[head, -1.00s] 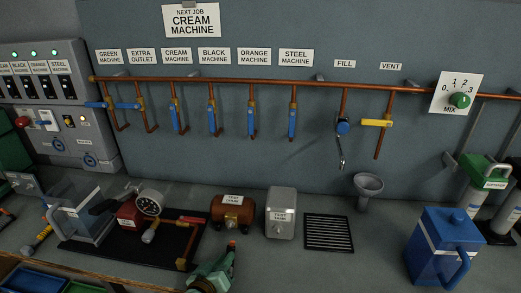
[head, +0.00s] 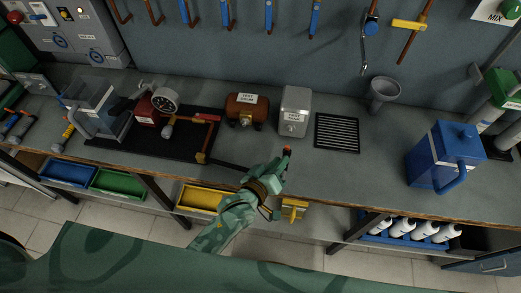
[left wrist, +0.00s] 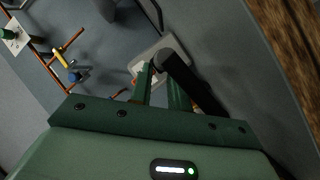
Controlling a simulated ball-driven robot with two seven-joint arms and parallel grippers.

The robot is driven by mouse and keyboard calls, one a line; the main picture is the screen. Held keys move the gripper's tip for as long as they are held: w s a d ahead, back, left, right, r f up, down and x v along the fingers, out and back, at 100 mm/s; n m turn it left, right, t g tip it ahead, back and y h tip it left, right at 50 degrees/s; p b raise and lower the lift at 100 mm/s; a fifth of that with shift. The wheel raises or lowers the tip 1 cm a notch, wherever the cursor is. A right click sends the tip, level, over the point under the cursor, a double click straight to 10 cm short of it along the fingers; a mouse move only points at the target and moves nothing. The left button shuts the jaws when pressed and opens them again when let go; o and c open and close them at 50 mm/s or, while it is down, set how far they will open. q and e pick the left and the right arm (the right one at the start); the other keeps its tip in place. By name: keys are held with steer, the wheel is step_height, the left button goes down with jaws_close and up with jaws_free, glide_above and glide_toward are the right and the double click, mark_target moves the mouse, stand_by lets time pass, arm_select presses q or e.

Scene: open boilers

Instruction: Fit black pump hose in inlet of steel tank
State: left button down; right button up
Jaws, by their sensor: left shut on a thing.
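The steel tank (head: 295,104) is a silver box with a white label, standing upright on the bench. It also shows in the left wrist view (left wrist: 172,43), just beyond the fingers. My left gripper (head: 287,154) is in front of the tank, near the bench's front edge, apart from it in the head view. It is shut on the black hose (left wrist: 203,92), whose end points toward the tank. In the head view the hose (head: 229,164) runs from the black pump tray to my gripper. The tank's inlet cannot be made out. My right gripper is not in view.
A red pump with a gauge (head: 164,99) sits on the black tray (head: 130,148). A copper drum (head: 241,111) stands left of the tank. A black grate (head: 337,133), a grey funnel (head: 382,92) and a blue jug (head: 440,160) are to the right. Bench in front of the grate is clear.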

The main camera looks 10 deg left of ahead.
arm_select(q)
steer(key=shift+w+d, duration=0.15)
steer(key=shift+w+b, duration=0.65)
steer(key=shift+w, duration=0.2)
steer(key=shift+w+b, duration=0.6)
steer(key=shift+w, duration=0.8)
steer(key=shift+r, duration=0.1)
